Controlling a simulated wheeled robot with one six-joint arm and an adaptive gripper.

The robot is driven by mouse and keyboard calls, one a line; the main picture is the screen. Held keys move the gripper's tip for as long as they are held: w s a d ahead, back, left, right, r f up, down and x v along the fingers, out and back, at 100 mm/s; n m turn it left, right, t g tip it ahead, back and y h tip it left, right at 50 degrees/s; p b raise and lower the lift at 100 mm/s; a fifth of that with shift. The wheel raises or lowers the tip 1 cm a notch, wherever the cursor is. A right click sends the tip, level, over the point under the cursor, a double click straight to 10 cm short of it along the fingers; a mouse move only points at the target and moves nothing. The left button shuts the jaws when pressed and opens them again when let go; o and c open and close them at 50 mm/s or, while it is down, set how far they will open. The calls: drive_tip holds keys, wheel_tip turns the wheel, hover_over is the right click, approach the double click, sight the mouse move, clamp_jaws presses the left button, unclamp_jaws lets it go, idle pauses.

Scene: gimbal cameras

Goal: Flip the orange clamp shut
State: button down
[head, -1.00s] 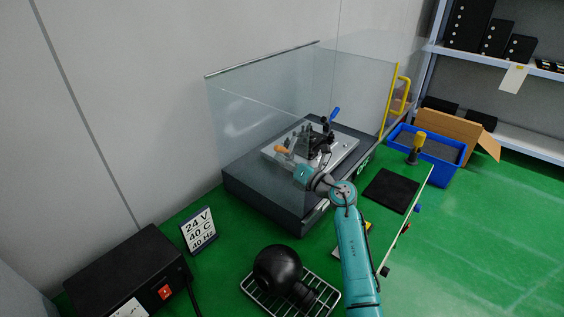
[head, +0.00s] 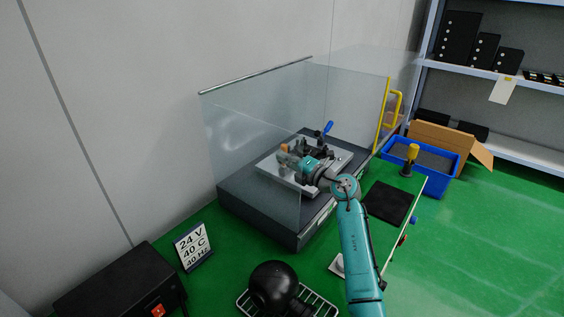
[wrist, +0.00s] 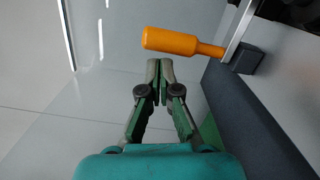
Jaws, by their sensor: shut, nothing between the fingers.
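The orange clamp handle (wrist: 170,41) shows in the wrist view just ahead of and slightly above my fingertips in the picture, with its narrow neck running right to a metal bar and a dark block. In the head view the orange handle (head: 284,148) sits at the left of the fixture plate, inside the clear enclosure. My gripper (wrist: 160,68) is shut and empty, its fingertips close to the handle; I cannot tell if they touch. In the head view my arm hides part of the fixture and most of the gripper. A second clamp has a blue handle (head: 327,128).
Clear panels (head: 250,125) surround the dark machine base (head: 245,205) on the left and back. A black sphere on a wire rack (head: 272,284), a sign (head: 193,245) and a black box (head: 125,285) stand in front. A blue bin (head: 420,162) stands at right.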

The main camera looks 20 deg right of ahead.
drive_tip(key=shift+w+d+r, duration=0.2)
drive_tip(key=shift+d, duration=0.1)
idle(0.5)
